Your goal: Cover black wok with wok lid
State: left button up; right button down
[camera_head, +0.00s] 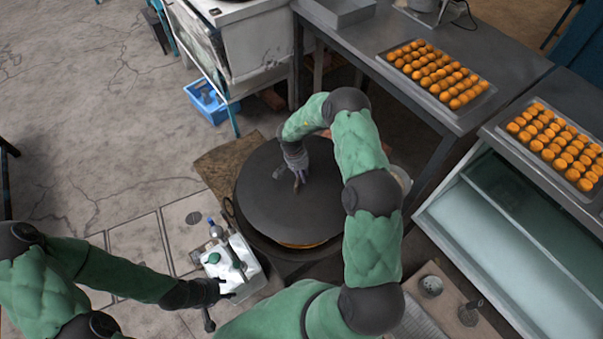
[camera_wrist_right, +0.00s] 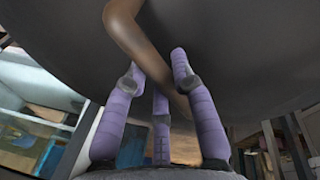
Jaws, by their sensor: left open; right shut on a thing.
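The wok lid (camera_head: 265,205) is a large dark grey disc in the middle of the head view. Its handle is a brown bar, seen close up in the right wrist view (camera_wrist_right: 128,38). My right gripper (camera_head: 299,180) is shut on this handle, with purple fingers around it in the wrist view (camera_wrist_right: 160,85). The black wok (camera_head: 278,250) is below the lid and mostly hidden; a thin orange strip shows at the lid's lower edge. I cannot tell whether the lid touches the wok's rim. My left gripper (camera_head: 228,290) is open and empty, left of the wok.
A white box with bottles (camera_head: 258,279) stands beside my left gripper. Trays of round orange pieces (camera_head: 437,74) (camera_head: 553,143) lie on the counters at right. A blue crate (camera_head: 207,103) sits on the floor at upper left. My right arm hides the wok's right side.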

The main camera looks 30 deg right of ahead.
jog(key=shift+w+f+b, duration=0.1)
jog(key=shift+f+b, duration=4.25)
jog(key=shift+b, duration=0.6)
jog(key=shift+f+b, duration=0.4)
jog(key=shift+f, duration=2)
jog(key=shift+f, duration=0.3)
jog(key=c, duration=1)
grip_release()
jog(key=shift+o, duration=0.2)
jog(key=shift+f, duration=0.1)
jog(key=r, duration=0.4)
jog(key=w+a+r, duration=0.1)
jog(key=r, duration=0.7)
jog(key=shift+w+a, duration=0.25)
jog(key=shift+a, duration=0.05)
